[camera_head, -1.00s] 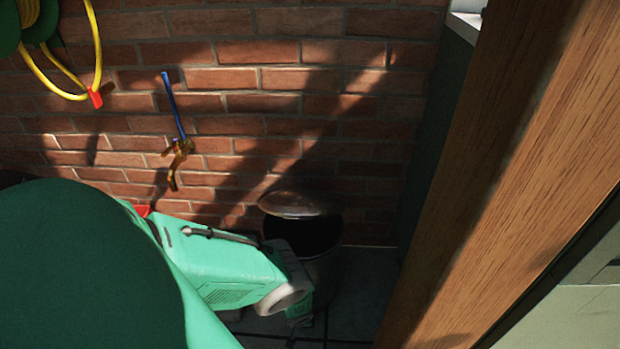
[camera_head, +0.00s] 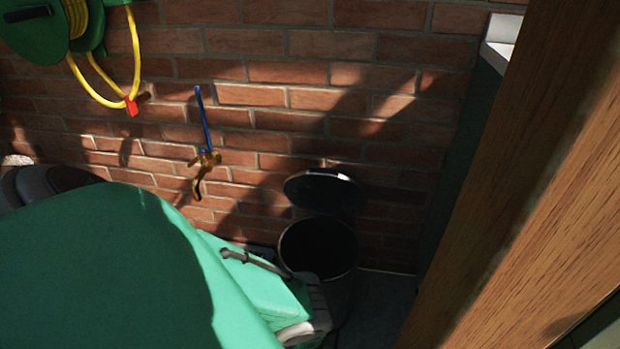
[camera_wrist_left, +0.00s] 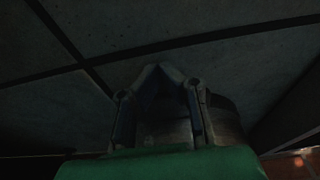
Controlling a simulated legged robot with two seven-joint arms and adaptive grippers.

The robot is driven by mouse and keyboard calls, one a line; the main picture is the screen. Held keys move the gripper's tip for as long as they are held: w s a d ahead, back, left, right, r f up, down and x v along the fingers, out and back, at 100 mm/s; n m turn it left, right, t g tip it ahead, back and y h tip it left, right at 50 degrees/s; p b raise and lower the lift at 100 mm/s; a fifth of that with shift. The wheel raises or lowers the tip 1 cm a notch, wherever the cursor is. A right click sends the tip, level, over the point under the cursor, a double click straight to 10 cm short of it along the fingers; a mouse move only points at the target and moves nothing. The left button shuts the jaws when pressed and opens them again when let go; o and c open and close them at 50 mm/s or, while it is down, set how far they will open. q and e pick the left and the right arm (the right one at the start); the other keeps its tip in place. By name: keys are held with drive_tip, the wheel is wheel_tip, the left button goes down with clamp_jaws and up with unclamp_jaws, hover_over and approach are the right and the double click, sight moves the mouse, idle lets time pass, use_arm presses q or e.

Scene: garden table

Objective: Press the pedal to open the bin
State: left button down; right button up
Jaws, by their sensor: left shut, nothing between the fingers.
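A dark round bin stands on the floor against the brick wall in the head view. Its lid (camera_head: 325,190) is raised at the back, and its dark round mouth (camera_head: 318,248) is open. My green left arm covers the bin's lower front, so the pedal is hidden there. My left gripper (camera_wrist_left: 158,70) shows in the left wrist view, with its fingertips together and nothing between them, low over the tiled floor. A dark curved shape beside it, probably the bin's side, shows at right; I cannot make out the pedal. My right gripper is not in view.
A wooden post (camera_head: 520,200) stands close on the right. A brick wall (camera_head: 270,95) closes off the back, with a tap (camera_head: 205,160) and a green hose reel with yellow hose (camera_head: 75,25) on it. Dark floor (camera_head: 380,310) is clear right of the bin.

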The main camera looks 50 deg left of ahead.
use_arm(q)
drive_tip(key=shift+r, duration=0.15)
drive_tip(key=shift+r, duration=0.55)
drive_tip(key=v, duration=1)
drive_tip(key=shift+s+d+r, duration=0.2)
drive_tip(key=s+d+r+m+g+h, duration=0.1)
drive_tip(key=s+d+r+m, duration=0.15)
drive_tip(key=r, duration=0.65)
drive_tip(key=s+d+r+m, duration=0.2)
drive_tip(key=s+r+m, duration=0.15)
drive_tip(key=r, duration=0.65)
drive_tip(key=s+d+r+m+g+h, duration=0.1)
drive_tip(key=s+d+r+m, duration=0.15)
drive_tip(key=r, duration=0.65)
wheel_tip(320, 180, up, 16)
drive_tip(key=p, duration=1.6)
drive_tip(key=shift+w+a+p, duration=0.2)
drive_tip(key=shift+w+p, duration=0.05)
drive_tip(key=shift+p, duration=0.1)
